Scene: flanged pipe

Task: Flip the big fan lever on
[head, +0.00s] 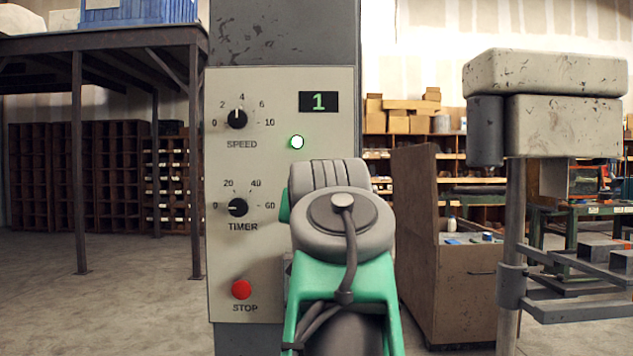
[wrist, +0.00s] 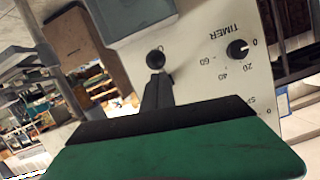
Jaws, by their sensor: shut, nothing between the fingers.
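A light panel (head: 265,100) carries the controls in the head view. In the wrist view the panel (wrist: 205,75) appears upside down. A black round knob (wrist: 155,60) shows beside an "O" mark there; it may be the end of the fan lever, but I cannot tell its position. My gripper (wrist: 158,76) is shut and empty, its dark fingertips pointing at the black knob and close below it in the picture. I cannot tell whether they touch. In the head view my arm hides the gripper and this part of the panel.
The panel has a speed knob (head: 237,119), a timer knob (head: 238,207), a red stop button (head: 241,289), a lit green lamp (head: 297,142) and a display (head: 318,102) reading 1. A grey-green box (wrist: 130,15) juts near the black knob. A brown cabinet (head: 465,285) stands right.

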